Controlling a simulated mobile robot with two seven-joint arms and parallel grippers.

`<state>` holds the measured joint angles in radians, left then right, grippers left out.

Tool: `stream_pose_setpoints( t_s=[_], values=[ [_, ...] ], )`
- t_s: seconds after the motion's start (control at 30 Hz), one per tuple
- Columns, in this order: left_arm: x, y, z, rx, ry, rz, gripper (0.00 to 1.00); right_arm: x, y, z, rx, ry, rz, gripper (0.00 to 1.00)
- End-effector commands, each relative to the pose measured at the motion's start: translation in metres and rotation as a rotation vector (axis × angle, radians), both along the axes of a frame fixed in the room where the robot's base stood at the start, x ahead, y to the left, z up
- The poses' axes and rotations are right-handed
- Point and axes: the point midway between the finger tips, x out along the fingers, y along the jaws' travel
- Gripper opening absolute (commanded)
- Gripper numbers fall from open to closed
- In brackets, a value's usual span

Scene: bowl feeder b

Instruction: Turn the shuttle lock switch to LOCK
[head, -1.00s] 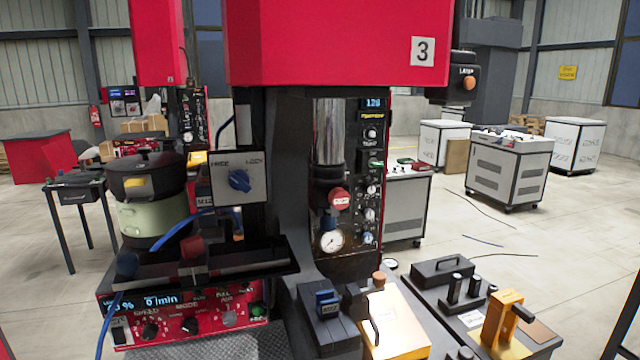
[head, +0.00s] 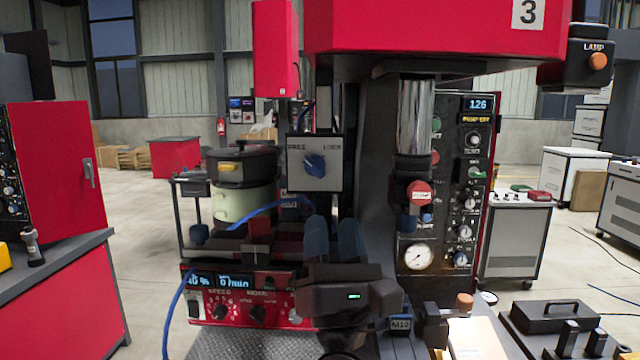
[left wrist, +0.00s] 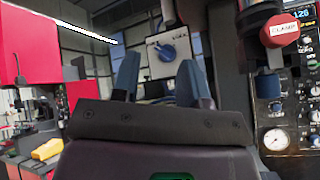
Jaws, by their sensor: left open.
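The shuttle lock switch is a blue knob (head: 315,166) on a light grey plate (head: 331,179) marked FREE on the left and LOCK on the right. The knob's handle is tilted, with its upper end towards the left, FREE side. In the left wrist view the knob (left wrist: 167,52) shows beyond and between my fingers. My left gripper (head: 330,232) is open and empty, its two blue fingers pointing up below the plate, apart from the knob. It also shows in the left wrist view (left wrist: 157,80). My right gripper is not in view.
A pale green bowl (head: 242,203) with a black top stands left of the switch. A red CLAMP knob (head: 418,193) and a gauge (head: 417,257) are on the column at right. A control box (head: 235,305) lies below. A red cabinet (head: 60,170) stands far left.

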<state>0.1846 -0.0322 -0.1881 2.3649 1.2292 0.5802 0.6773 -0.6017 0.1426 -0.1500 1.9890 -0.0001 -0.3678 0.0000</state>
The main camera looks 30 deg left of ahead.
Motion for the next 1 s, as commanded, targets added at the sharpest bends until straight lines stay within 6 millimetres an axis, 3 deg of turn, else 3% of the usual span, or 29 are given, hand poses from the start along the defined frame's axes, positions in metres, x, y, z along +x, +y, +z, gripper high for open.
stream_pose_setpoints(
  t_s=[0.1, 0.2, 0.4, 0.67, 1.0],
  values=[
    [-0.006, 0.013, 0.020, -0.360, -0.184, -0.194, 0.40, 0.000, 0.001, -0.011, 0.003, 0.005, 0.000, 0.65],
    [-0.003, 0.018, 0.026, -0.626, -0.282, -0.345, 0.40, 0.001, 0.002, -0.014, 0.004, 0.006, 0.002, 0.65],
    [0.007, 0.012, 0.027, -0.989, -0.360, -0.547, 0.40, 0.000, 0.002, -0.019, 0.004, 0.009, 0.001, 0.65],
    [0.016, 0.008, 0.029, -1.128, -0.370, -0.620, 0.40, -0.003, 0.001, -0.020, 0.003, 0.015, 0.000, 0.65],
    [0.048, 0.045, 0.044, -1.123, -0.370, -0.617, 0.40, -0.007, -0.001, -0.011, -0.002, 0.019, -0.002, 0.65]
  ],
)
